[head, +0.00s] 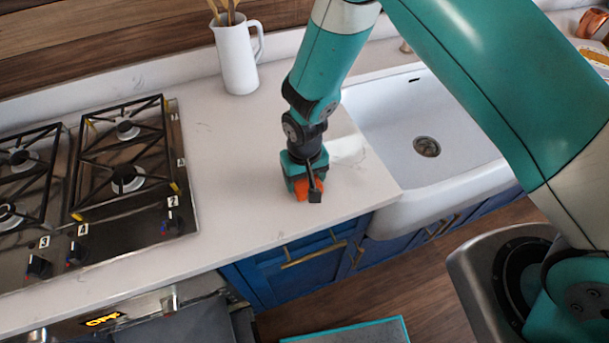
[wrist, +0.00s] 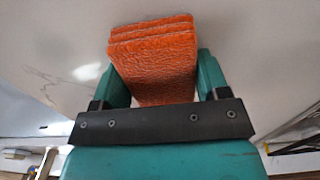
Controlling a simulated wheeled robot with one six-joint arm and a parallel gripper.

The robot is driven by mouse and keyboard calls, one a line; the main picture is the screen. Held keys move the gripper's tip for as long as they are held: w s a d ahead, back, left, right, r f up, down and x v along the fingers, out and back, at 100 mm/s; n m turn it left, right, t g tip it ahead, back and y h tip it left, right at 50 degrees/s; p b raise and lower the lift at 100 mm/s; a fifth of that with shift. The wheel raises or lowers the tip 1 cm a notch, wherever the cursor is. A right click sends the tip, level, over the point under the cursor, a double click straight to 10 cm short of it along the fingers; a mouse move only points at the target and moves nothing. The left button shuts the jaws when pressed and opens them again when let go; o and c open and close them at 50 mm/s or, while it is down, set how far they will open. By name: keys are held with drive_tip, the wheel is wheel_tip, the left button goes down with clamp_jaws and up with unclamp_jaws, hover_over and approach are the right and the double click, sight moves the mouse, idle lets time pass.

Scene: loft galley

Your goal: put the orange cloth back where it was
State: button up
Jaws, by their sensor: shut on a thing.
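The orange cloth (wrist: 155,65) is folded in several layers and sits between the two fingers of my gripper (wrist: 155,85) in the wrist view. In the head view the orange cloth (head: 302,189) shows only as a small patch at my gripper (head: 308,188), which hides most of it. My gripper is shut on the cloth, over the pale countertop between the stove and the sink, near the front edge. I cannot tell whether the cloth touches the countertop (head: 240,160).
A gas stove (head: 125,180) lies to the left. A white sink (head: 385,115) is to the right. A white pitcher (head: 237,58) with wooden utensils stands at the back. Blue cabinets (head: 300,265) are below. The counter between stove and gripper is clear.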

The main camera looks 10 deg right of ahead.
drive_tip(key=o, duration=0.9)
drive_tip(key=shift+f, duration=0.1)
wheel_tip(320, 180, up, 13)
drive_tip(key=b, duration=0.4)
drive_tip(key=s+d+r+n+y, duration=0.2)
drive_tip(key=s+d+r, duration=0.1)
drive_tip(key=s+r, duration=0.5)
drive_tip(key=s+d+r+n+y, duration=0.2)
drive_tip(key=s+d+r, duration=0.2)
drive_tip(key=s+r, duration=0.5)
drive_tip(key=shift+s+d+r+n, duration=0.25)
drive_tip(key=shift+s+n, duration=0.15)
drive_tip(key=shift+s, duration=0.4)
